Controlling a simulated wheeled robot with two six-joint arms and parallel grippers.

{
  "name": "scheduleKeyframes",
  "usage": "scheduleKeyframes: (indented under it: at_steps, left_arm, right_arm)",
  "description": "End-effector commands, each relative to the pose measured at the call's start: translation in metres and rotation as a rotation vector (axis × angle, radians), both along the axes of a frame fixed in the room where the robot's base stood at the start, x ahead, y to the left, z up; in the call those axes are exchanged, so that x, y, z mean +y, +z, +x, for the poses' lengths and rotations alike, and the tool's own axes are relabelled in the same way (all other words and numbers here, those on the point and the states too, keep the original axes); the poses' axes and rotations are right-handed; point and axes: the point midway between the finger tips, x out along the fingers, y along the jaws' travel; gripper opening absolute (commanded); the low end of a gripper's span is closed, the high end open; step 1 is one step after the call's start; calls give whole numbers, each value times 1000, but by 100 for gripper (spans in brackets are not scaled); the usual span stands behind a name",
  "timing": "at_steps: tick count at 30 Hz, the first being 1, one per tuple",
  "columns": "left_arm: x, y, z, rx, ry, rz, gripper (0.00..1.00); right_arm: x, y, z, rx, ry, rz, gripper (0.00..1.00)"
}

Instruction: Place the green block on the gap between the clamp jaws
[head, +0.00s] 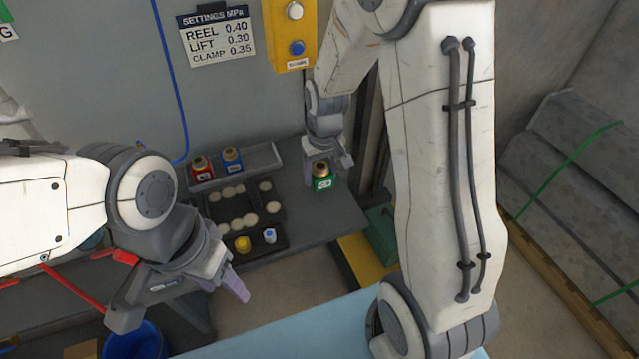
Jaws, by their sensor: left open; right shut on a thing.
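The green block (323,184), with a dark and brassy round top, is in my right gripper (327,171), over the right part of the grey bench. My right gripper is shut on it; I cannot tell whether the block touches the bench below. My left gripper (182,302) is open and empty at the lower left, in front of the bench and well apart from the block. I cannot make out the clamp jaws or their gap in this view.
A grey tray (262,157) at the back holds a red block (201,166) and a blue block (232,158). A dark tray (279,243) holds pale discs, a yellow piece (242,244) and a white-blue piece (269,236). A blue bucket (133,342) stands lower left.

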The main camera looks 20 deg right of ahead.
Motion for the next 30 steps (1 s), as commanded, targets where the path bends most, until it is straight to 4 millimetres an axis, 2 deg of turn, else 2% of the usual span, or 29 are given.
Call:
scheduleKeyframes:
  at_steps: [9,21,22,24,30]
  left_arm:
    - [0,-1,0,0,0,0,56]
    - [0,-4,0,0,0,0,56]
    - [0,-4,0,0,0,0,56]
    - [0,-3,0,0,0,0,56]
    - [0,-3,0,0,0,0,56]
  right_arm:
    - [3,-39,1,2,3,0,0]
    - [2,-45,1,0,3,0,0]
    - [2,-45,1,1,3,0,66]
    - [2,-44,1,0,3,0,92]
    - [2,-44,1,0,3,0,92]
